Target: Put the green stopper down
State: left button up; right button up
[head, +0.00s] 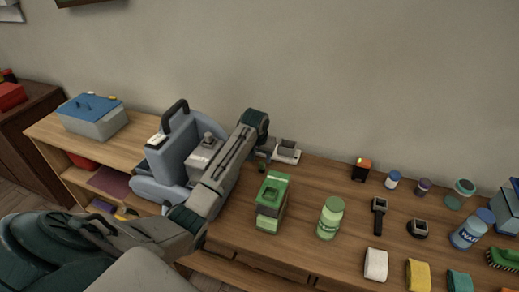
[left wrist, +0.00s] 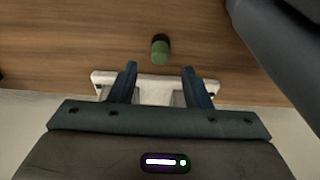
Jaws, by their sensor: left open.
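The green stopper (left wrist: 160,50) is on the wooden table top in the left wrist view, a small green piece with a darker end. It lies just beyond the fingertips of my left gripper (left wrist: 160,68), roughly midway between them and touching neither. The gripper is open, with both blue-grey fingers apart and nothing between them. In the head view my left gripper (head: 264,153) hangs over the back of the table and points down. The stopper shows there only as a small dark green spot (head: 262,168) below it. My right gripper is not in view.
A white stand (head: 287,152) is close beside the gripper. A green box (head: 272,202) and a green jar (head: 330,217) stand in front. Several jars, watches and rolls fill the table's right side. A grey-blue machine (head: 178,150) stands left, behind my arm. The wall is close behind.

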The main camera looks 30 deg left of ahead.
pick_arm(q)
jog(key=v, duration=0.6)
